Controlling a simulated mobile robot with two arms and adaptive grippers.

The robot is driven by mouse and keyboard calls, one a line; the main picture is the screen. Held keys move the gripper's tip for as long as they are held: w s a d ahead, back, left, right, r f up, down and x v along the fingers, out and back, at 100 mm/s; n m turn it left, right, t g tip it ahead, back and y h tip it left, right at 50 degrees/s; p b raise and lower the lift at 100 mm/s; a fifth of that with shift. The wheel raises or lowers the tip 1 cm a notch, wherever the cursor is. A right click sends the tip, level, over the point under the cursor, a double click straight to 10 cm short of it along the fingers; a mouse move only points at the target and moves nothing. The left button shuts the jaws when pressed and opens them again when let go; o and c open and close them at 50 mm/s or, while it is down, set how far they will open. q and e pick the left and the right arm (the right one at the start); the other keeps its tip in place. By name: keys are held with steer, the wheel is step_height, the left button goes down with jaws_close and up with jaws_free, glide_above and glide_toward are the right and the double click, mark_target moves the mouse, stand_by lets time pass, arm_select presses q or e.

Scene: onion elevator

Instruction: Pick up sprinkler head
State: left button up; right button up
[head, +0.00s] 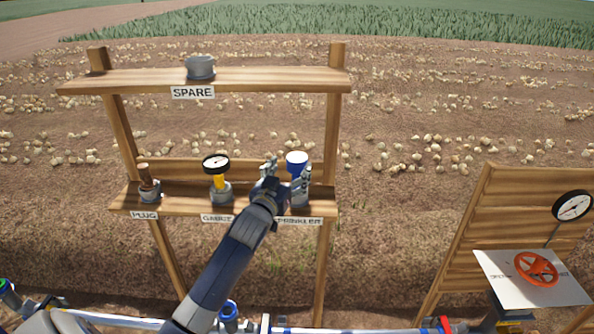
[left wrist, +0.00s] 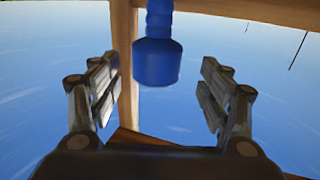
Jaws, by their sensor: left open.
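The sprinkler head (head: 297,162), blue with a pale top, stands upright at the right end of the lower shelf, by the label reading "SPRINKLER" (head: 300,221), which my arm partly covers. My left gripper (head: 287,172) is open, with its fingers around the sprinkler head's position. In the left wrist view the blue sprinkler head (left wrist: 157,62) shows between and beyond the two open fingers (left wrist: 159,78), with gaps on both sides and no contact seen. My left wrist hides the sprinkler head's lower part in the head view. My right gripper is not in view.
On the lower wooden shelf (head: 175,207) stand a gauge (head: 217,165) and a plug (head: 147,178). A grey spare cup (head: 200,68) stands on the upper shelf (head: 270,81). A shelf post rises close right of the gripper. A red valve wheel (head: 536,268) is at right.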

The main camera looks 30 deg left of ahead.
mark_target(297, 160)
arm_select(q)
steer(key=x, duration=0.1)
steer(key=p+x, duration=0.2)
steer(key=x, duration=0.1)
steer(key=shift+w+d+r, duration=0.1)
steer(key=shift+d+r, duration=0.15)
steer(key=shift+r, duration=0.15)
steer(key=shift+w+a+f, duration=0.1)
steer(key=shift+w, duration=0.35)
steer(key=shift+s, duration=0.1)
steer(key=shift+c, duration=0.2)
steer(key=c, duration=1.3)
